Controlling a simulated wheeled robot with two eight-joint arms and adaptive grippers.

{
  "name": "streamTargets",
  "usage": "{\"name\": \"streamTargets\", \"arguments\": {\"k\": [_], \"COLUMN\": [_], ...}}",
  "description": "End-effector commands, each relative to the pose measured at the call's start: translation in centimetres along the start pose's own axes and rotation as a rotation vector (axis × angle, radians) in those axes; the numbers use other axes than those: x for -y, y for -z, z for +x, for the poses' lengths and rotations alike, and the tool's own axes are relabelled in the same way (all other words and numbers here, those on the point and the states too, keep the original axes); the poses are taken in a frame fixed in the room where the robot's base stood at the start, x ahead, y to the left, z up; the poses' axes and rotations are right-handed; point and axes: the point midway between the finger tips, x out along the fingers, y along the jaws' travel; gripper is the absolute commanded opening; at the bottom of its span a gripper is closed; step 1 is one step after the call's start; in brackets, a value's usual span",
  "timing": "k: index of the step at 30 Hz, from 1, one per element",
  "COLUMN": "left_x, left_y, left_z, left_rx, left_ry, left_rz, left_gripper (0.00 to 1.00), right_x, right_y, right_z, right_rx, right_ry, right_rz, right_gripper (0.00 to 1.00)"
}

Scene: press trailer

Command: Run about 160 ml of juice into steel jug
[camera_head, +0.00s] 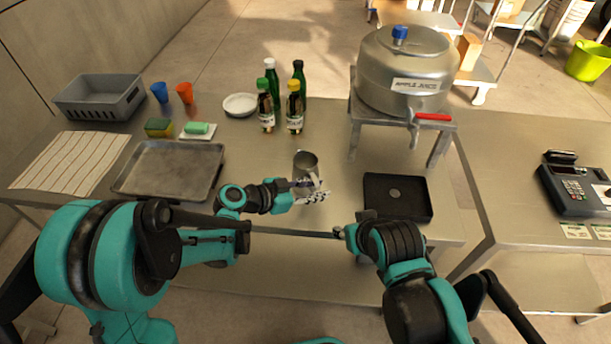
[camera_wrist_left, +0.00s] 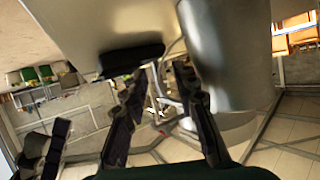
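The steel jug (camera_head: 306,166) stands upright on the steel table, in the middle of the head view. It fills the upper right of the left wrist view (camera_wrist_left: 235,55). My left gripper (camera_head: 314,196) is at its near side. In the left wrist view its fingers (camera_wrist_left: 163,100) are apart, with what looks like the thin jug handle between them; I cannot see firm contact. The apple juice drum (camera_head: 405,65) stands on a metal stand at the back right, its tap (camera_head: 414,130) with a red lever (camera_head: 433,117). My right gripper is mostly hidden by its arm.
A black drip tray (camera_head: 398,212) lies on the table at the front of the drum stand (camera_head: 441,147). Several bottles (camera_head: 295,110) stand behind the jug. A metal tray (camera_head: 170,172), sponges (camera_head: 159,127) and a grey basket (camera_head: 98,108) are to the left. A card terminal (camera_head: 577,187) is far right.

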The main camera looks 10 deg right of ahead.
Motion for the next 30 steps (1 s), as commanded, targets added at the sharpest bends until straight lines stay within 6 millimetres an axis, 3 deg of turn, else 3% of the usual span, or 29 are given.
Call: {"name": "streamTargets", "arguments": {"k": [1,3,17,26,30], "left_x": [0.0,0.0,0.0,0.2,-1.9], "left_y": [0.0,0.0,0.3,3.9,6.3], "left_z": [0.0,0.0,-0.2,-1.7,-0.8], "left_rx": [0.0,0.0,0.0,0.0,0.0], "left_ry": [0.0,0.0,0.0,0.0,-0.006], "left_rz": [0.0,0.0,0.0,0.0,0.004], "left_gripper": [0.14,0.0,0.0,0.0,0.0], "right_x": [0.0,0.0,0.0,0.0,0.0], "right_y": [0.0,0.0,0.1,1.3,1.9], "right_z": [0.0,0.0,-0.1,-1.8,-2.6], "right_rx": [0.0,0.0,0.0,0.0,0.0], "right_ry": [0.0,0.0,0.0,0.0,0.0], "right_rz": [0.0,0.0,0.0,0.0,0.0], "right_gripper": [0.4,0.4,0.4,0.4,0.4]}}
